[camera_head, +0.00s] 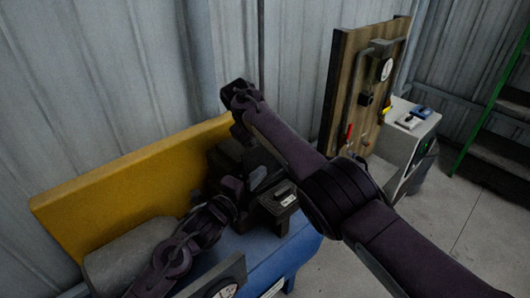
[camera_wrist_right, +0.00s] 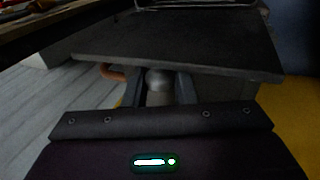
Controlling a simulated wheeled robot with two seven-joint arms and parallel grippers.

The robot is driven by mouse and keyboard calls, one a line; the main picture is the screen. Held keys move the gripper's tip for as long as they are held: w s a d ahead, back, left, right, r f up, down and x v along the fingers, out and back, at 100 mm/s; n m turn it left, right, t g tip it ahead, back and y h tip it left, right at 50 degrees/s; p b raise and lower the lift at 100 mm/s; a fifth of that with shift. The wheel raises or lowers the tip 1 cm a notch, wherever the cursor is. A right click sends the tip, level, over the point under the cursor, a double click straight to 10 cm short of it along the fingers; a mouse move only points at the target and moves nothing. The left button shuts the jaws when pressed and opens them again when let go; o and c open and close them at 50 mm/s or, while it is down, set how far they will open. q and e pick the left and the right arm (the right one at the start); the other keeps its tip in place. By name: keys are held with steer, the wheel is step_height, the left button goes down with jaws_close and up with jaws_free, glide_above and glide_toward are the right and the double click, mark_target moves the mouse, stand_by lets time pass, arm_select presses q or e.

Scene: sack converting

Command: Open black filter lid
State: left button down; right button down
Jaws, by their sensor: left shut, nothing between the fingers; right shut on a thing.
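The black filter (camera_head: 279,203) sits on the blue machine, in front of the yellow panel. My left gripper (camera_head: 234,188) is close beside its left side, with its fingers shut and nothing visible between them. Whether it touches the filter I cannot tell. My right arm reaches across from the right, and its gripper is not clear in the head view. In the right wrist view my right gripper (camera_wrist_right: 162,90) is shut on a rounded grey knob (camera_wrist_right: 159,79) below the edge of a flat dark plate, which looks like the lid (camera_wrist_right: 180,53). How far the lid is open I cannot tell.
The yellow panel (camera_head: 130,187) stands behind the blue machine (camera_head: 262,249). A grey rounded block (camera_head: 128,254) is at lower left. A wooden board with a gauge (camera_head: 352,85) and a light cabinet (camera_head: 406,137) stand at right. Floor is clear at lower right.

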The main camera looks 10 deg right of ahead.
mark_target(259, 154)
steer(key=shift+s+a+f, duration=0.1)
steer(key=shift+s+f, duration=0.05)
steer(key=shift+f, duration=0.2)
arm_select(q)
steer(key=w+d, duration=0.3)
steer(key=w, duration=0.6)
steer(key=shift+w+f, duration=0.15)
steer(key=shift+f, duration=0.1)
steer(key=shift+d, duration=0.1)
steer(key=shift+w+a+n, duration=0.4)
steer(key=shift+w+a, duration=0.25)
steer(key=shift+w, duration=0.2)
arm_select(e)
steer(key=c, duration=1.2)
jaws_free()
